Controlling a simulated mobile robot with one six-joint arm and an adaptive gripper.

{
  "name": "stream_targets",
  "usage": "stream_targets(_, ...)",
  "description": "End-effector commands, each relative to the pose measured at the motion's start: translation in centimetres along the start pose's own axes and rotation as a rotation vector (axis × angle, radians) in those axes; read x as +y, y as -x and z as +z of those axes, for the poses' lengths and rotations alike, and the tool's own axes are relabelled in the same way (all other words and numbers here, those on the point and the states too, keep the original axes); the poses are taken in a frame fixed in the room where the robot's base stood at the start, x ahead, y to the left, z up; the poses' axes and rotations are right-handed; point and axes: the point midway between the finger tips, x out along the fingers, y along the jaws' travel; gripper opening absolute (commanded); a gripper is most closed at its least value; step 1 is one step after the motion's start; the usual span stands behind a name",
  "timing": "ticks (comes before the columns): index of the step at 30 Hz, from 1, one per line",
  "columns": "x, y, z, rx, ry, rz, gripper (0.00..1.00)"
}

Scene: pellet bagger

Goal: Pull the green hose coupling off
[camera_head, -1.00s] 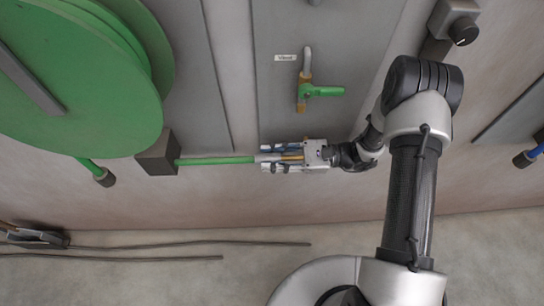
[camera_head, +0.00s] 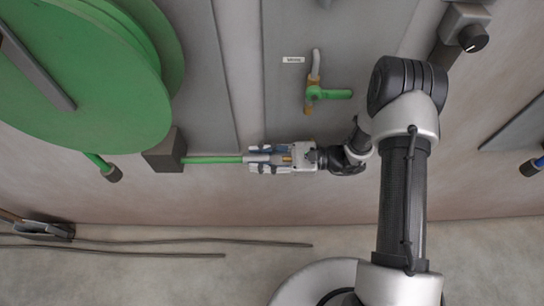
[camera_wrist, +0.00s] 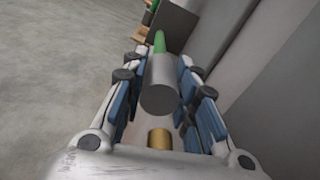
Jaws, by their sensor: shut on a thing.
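The coupling (camera_head: 257,158) is a grey cylinder on the end of the green hose (camera_head: 215,159), which runs left to a dark block. In the wrist view the coupling (camera_wrist: 161,86) lies between the blue-padded fingers, its round end face toward my palm. My gripper (camera_head: 259,160) is shut on it, reaching in from the right; it also shows in the wrist view (camera_wrist: 158,80). A brass fitting (camera_wrist: 160,139) sits near my palm, with a gap between it and the coupling's end. In the head view part of the brass (camera_head: 287,159) shows between the fingers; the rest is hidden.
A large green reel (camera_head: 85,70) is at the upper left. The dark block (camera_head: 163,151) stands at the hose's left end. A green-handled valve (camera_head: 328,94) is on the panel above my gripper. Thin cables (camera_head: 150,247) lie on the floor below.

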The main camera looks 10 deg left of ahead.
Motion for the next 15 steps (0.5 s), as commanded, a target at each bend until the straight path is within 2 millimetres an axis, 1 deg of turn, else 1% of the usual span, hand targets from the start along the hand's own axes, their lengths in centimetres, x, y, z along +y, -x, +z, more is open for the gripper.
stream_targets(1, -0.06, -0.31, 0.09, -0.002, 0.001, -0.001, 0.0)
stream_targets(8, -0.07, -0.34, 0.12, -0.004, 0.001, 0.0, 0.0)
stream_targets(9, -0.07, -0.34, 0.13, -0.004, 0.001, 0.0, 0.29)
stream_targets(15, -0.04, -0.31, 0.1, -0.003, 0.001, 0.0, 0.42)
